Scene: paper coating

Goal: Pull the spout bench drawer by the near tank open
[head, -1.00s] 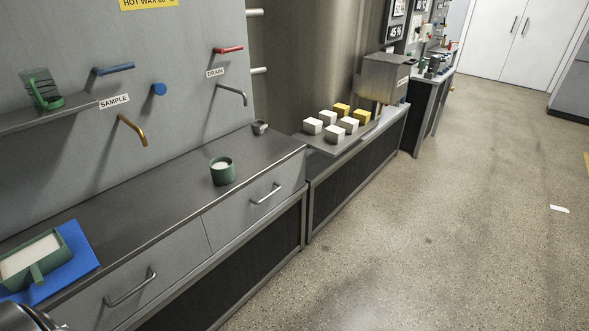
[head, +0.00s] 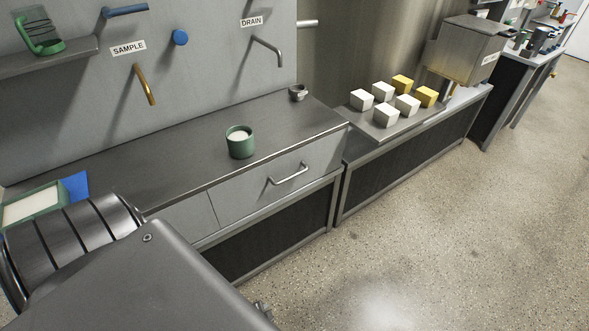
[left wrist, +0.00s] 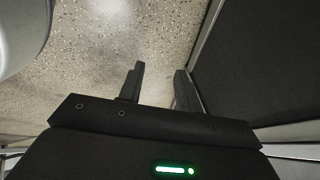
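The spout bench (head: 180,160) runs along the wall under the spouts. Its right drawer (head: 245,192) has a grey bar handle (head: 288,175) and looks closed. Its left drawer (head: 187,217) is mostly hidden behind my left arm, its handle out of sight; the part that shows looks closed. In the left wrist view my left gripper (left wrist: 159,70) has its two fingers apart with nothing between them. It is above the speckled floor, left of a dark panel with a grey edge. My left gripper cannot be made out in the head view. My right gripper is not in view.
A green cup (head: 241,147) with white contents and a small grey cup (head: 298,92) stand on the bench top. A green-rimmed tray (head: 35,203) is at the left. White and yellow blocks (head: 385,115) sit on the lower bench at right. The floor (head: 460,240) in front is clear.

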